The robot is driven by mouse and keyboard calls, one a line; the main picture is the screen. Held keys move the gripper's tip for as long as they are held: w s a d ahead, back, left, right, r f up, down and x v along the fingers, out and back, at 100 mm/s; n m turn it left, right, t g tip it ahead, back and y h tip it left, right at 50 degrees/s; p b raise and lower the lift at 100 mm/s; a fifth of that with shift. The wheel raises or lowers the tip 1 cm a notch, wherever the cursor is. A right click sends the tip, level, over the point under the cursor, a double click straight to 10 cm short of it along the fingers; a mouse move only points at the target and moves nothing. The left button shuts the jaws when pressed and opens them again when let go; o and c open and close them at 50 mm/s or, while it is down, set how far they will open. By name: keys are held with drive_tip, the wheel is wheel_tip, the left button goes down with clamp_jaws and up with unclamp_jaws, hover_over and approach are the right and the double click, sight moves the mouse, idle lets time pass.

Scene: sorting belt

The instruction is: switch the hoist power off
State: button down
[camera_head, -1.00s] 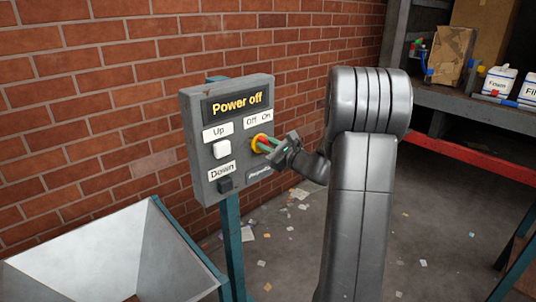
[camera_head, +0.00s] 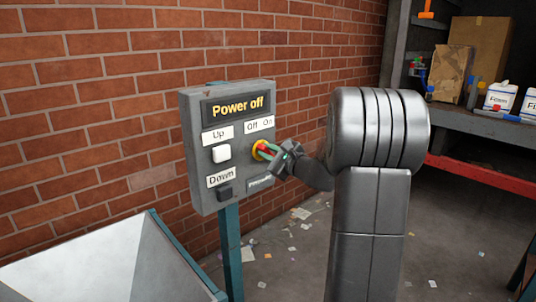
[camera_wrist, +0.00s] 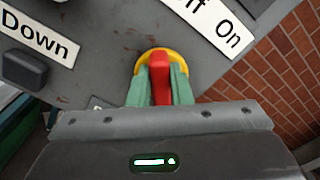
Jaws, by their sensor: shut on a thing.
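The grey control box (camera_head: 196,150) stands on a teal post in front of the brick wall. Its display (camera_head: 238,106) reads "Power off". The red power knob (camera_wrist: 160,78) sits in a yellow ring (camera_wrist: 148,58) under the "Off" and "On" labels. My gripper (camera_head: 266,150) is at the knob; in the wrist view its green fingers (camera_wrist: 160,90) are shut on the knob, one on each side. I cannot tell exactly which label the knob points to.
A white "Up" button (camera_head: 221,153) and a dark "Down" button (camera_head: 224,193) lie left of the knob. A pale metal hopper (camera_head: 100,262) stands at lower left. A shelf (camera_head: 470,124) with boxes and white containers is at right.

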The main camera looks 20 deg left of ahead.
drive_tip(key=c, duration=1.3)
unclamp_jaws()
drive_tip(key=shift+d, duration=0.1)
drive_tip(key=b+v, duration=0.2)
drive_tip(key=v, duration=1.1)
drive_tip(key=shift+s+d, duration=0.25)
drive_tip(key=shift+d, duration=0.05)
drive_tip(key=p+x, duration=0.2)
drive_tip(key=x, duration=1.2)
